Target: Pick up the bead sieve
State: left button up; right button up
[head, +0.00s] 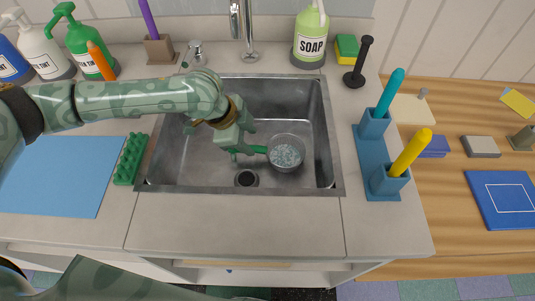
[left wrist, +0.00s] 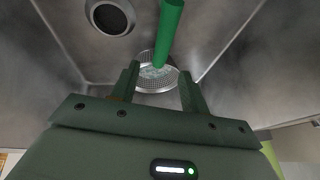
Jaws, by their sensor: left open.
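The bead sieve (head: 286,154) is a round metal mesh bowl with pale beads in it and a green handle. It is inside the metal sink, right of the drain, with its handle pointing left. My left gripper (head: 243,140) is over the sink at the handle's end, with its fingers apart. In the left wrist view the sieve's mesh (left wrist: 150,82) shows beyond and between the open fingertips (left wrist: 160,84), and the green handle runs up from it. I cannot tell whether a finger touches the handle. My right gripper is not in view.
The sink (head: 170,170) has raised walls, a drain (head: 246,178) and a faucet (head: 248,45) behind. A green studded block (head: 131,160) and blue mat (head: 60,175) lie left. A blue holder (head: 372,150) with two upright tools stands right. The front counter is clear.

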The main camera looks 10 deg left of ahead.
aim_at(259, 148)
pick_arm(q)
jog(key=x, duration=0.2)
jog(key=shift+d+f+b, duration=0.1)
jog(key=shift+f+b, duration=0.2)
jog(key=shift+b, duration=0.1)
jog(key=b+x, duration=0.3)
jog(key=x, duration=0.2)
jog(key=shift+w+d, duration=0.1)
jog(key=shift+r, duration=0.15)
jog(key=shift+c, duration=0.4)
grip_shut()
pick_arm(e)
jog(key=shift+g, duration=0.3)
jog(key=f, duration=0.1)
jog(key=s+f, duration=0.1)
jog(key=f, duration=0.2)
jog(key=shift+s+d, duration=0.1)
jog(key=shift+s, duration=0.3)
